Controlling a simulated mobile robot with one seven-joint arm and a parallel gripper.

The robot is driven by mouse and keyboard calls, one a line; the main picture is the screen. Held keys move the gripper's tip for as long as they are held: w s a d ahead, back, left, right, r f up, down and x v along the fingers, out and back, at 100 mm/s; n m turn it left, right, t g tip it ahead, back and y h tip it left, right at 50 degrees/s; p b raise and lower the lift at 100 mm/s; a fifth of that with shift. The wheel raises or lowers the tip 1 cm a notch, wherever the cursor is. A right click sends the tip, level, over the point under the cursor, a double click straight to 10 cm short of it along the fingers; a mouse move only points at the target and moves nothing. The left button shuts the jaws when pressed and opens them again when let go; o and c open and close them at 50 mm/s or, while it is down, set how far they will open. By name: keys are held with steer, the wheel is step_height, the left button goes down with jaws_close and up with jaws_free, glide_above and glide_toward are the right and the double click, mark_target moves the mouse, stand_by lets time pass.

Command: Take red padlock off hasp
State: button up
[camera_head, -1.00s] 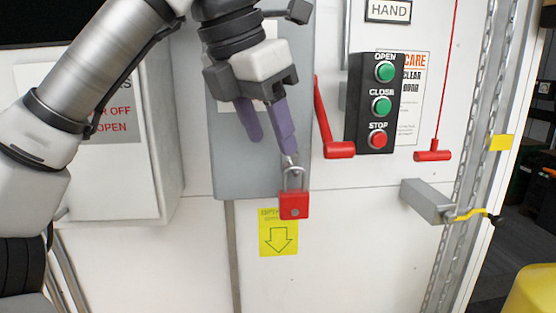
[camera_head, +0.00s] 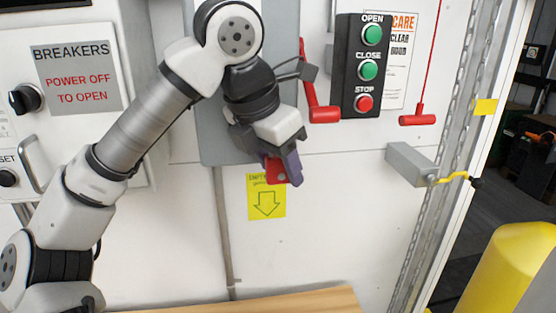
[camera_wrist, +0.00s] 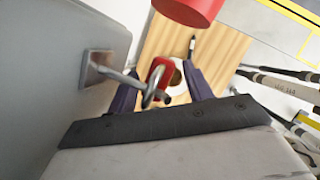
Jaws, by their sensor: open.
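The red padlock (camera_head: 276,172) hangs low at the grey box (camera_head: 215,130), partly hidden by my gripper (camera_head: 283,172) in the head view. In the wrist view the padlock (camera_wrist: 163,70) is between the two purple fingers of my gripper (camera_wrist: 162,74), with gaps at its sides. Its metal shackle (camera_wrist: 153,93) loops at the end of the hasp (camera_wrist: 118,74), which sticks out from the grey box. My gripper is open, pointing down around the padlock. Whether a finger touches it cannot be told.
A red lever (camera_head: 313,95) hangs close right of my gripper; a red cylinder (camera_wrist: 190,8) is near in the wrist view. A button panel (camera_head: 360,70) and grey bracket (camera_head: 412,165) are further right.

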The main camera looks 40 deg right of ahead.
mark_target(281, 163)
jaws_close()
steer(key=shift+r, duration=0.15)
steer(key=shift+r+p, duration=0.55)
steer(key=shift+r, duration=0.1)
steer(key=shift+s+f, duration=0.1)
steer(key=shift+s+a+b, duration=0.25)
steer(key=shift+s+a, duration=0.1)
steer(key=shift+s, duration=0.25)
steer(key=shift+s+a+b, duration=0.2)
steer(key=shift+s+a, duration=0.1)
steer(key=shift+s, duration=0.25)
steer(key=s+a+b, duration=0.2)
steer(key=s+a, duration=0.2)
steer(key=s, duration=0.6)
steer(key=shift+a, duration=0.4)
stand_by(0.6)
